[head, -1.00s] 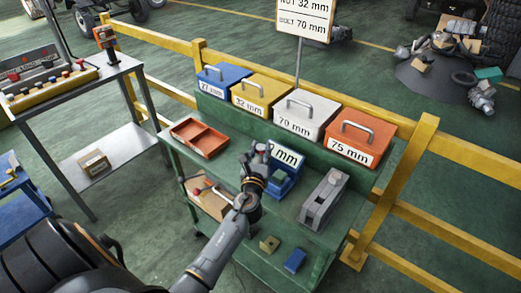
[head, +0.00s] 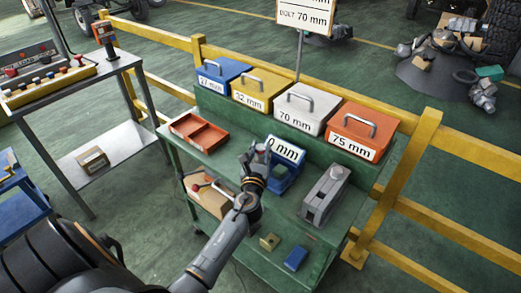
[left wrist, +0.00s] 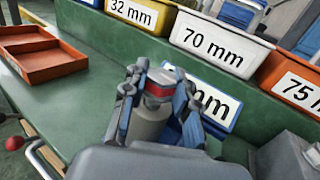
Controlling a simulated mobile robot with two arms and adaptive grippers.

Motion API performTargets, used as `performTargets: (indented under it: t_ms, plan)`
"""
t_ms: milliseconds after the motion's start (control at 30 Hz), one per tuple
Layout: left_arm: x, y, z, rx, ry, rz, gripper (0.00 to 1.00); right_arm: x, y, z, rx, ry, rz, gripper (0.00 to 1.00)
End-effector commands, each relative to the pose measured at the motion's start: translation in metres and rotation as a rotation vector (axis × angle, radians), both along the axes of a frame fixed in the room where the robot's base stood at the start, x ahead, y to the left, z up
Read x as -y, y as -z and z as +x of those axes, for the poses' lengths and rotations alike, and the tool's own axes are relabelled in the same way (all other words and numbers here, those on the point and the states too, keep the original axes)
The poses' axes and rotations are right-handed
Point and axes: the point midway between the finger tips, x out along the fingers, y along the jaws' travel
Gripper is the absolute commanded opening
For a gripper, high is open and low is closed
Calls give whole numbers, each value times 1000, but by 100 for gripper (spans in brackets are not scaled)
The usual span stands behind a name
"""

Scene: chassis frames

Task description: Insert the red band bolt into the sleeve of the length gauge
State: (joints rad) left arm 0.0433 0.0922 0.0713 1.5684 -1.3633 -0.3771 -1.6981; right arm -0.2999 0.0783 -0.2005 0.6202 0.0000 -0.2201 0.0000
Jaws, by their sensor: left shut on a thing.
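My left gripper (head: 258,152) is over the green cart, shut on the red band bolt. In the left wrist view the bolt (left wrist: 150,122) is a thick grey cylinder with a red band near its far end, between the two dark fingers. A blue device (head: 286,176) with a white panel reading "0 mm", its front digits partly hidden, stands just behind and right of the gripper. It looks like the length gauge; its panel also shows in the left wrist view (left wrist: 218,106). Its sleeve is hidden, so I cannot tell whether the bolt touches it. My right gripper is out of view.
A grey slotted fixture (head: 325,196) stands to the right. An open orange tray (head: 198,133) is at left. Labelled bins line the back ledge, including the white 70 mm bin (head: 298,112). A brass block (head: 269,241) and blue block (head: 295,258) lie at the front.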

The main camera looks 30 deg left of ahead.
Motion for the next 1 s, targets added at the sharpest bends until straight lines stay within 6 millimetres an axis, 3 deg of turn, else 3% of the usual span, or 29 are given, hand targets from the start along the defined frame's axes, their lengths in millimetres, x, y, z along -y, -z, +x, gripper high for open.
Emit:
performTargets:
  t_ms: [700, 733, 833, 1000]
  plan:
    - [0, 18, 0, 2, 0, 1, 0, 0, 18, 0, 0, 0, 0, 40]
    - [0, 17, 0, 2, 0, 1, 33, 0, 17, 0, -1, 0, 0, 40]
    - [0, 17, 0, 2, 0, 1, 53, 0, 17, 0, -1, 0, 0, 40]
    - [0, 17, 0, 1, 0, 0, 55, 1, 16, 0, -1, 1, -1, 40]
